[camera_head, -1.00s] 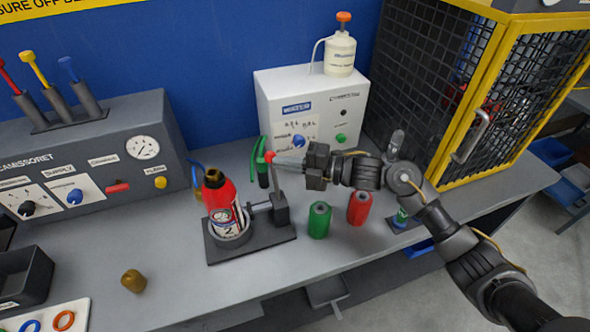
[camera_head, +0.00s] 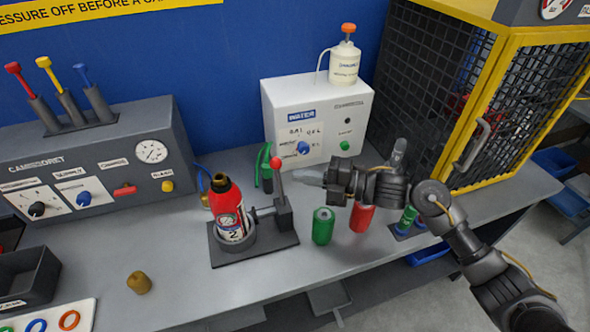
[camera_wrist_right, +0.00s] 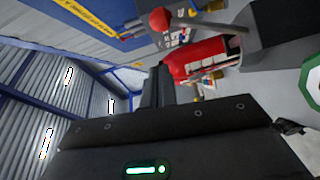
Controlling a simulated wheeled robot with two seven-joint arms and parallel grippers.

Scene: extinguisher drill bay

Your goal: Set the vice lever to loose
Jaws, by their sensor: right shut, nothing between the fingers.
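The vice (camera_head: 262,246) has a dark base and clamps a red extinguisher (camera_head: 226,200) upright. Its lever (camera_head: 279,181) is a thin grey rod with a red ball knob (camera_head: 276,162), standing nearly upright with a slight lean to the left. My right gripper (camera_head: 300,177) is shut and empty, just right of the lever, with its fingertips pointing at the rod; a small gap seems to separate them. In the right wrist view, the red knob (camera_wrist_right: 160,19) and the extinguisher (camera_wrist_right: 190,58) show beyond the gripper. My left gripper is out of view.
A green cylinder (camera_head: 323,226) and a red cylinder (camera_head: 361,217) stand below my right gripper. A white water box (camera_head: 330,105) stands behind. A yellow-framed mesh cage (camera_head: 447,150) is at right. The bench front is mostly clear around a brass cap (camera_head: 139,283).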

